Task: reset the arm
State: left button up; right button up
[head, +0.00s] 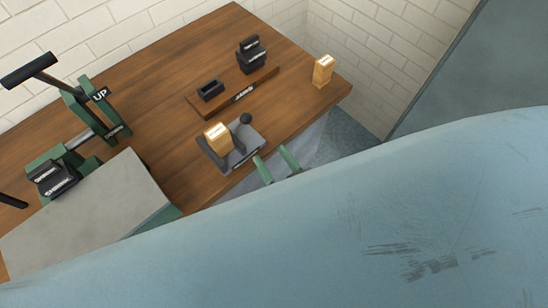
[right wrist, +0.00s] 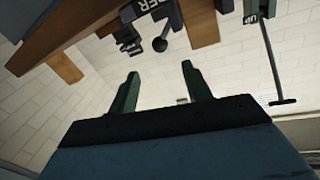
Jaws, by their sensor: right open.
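My right gripper (head: 271,153) shows as two green fingers just off the front edge of the wooden table (head: 150,75), near a grey fixture (head: 245,150). Its fingers are apart with nothing between them; they also show in the right wrist view (right wrist: 160,70), pointing up toward the white brick wall. The pale blue surface across the lower head view looks like my own arm and hides much of the near side. My left gripper is in neither view.
A wooden block (head: 217,138) stands in the grey fixture. Another wooden block (head: 323,71) stands near the table's right corner. Black holders (head: 251,57) sit by a dark wooden strip (head: 205,107). A green lever device (head: 85,108) and grey plate (head: 90,210) are at left.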

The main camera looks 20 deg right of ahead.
dwell(0.3)
jog(key=s+d+f+n+g, duration=0.1)
jog(key=s+f+g, duration=0.2)
jog(key=f, duration=0.6)
jog(key=s+d+f+n+g, duration=0.1)
jog(key=s+d+f+g, duration=0.2)
jog(key=f, duration=0.6)
jog(key=s+f+n+g, duration=0.1)
jog(key=s+f+g, duration=0.25)
jog(key=f, duration=0.55)
jog(key=s+d+f+g+h, duration=0.1)
jog(key=s+d+f+g, duration=0.2)
jog(key=s+f, duration=0.3)
jog(key=s+d+f+g+h, duration=0.1)
jog(key=s+d+f+g, duration=0.3)
jog(key=s, duration=0.8)
jog(key=shift+s+d+f+h, duration=0.25)
jog(key=shift+d+f+h, duration=0.15)
jog(key=shift+d+f, duration=0.55)
jog(key=shift+r, duration=0.15)
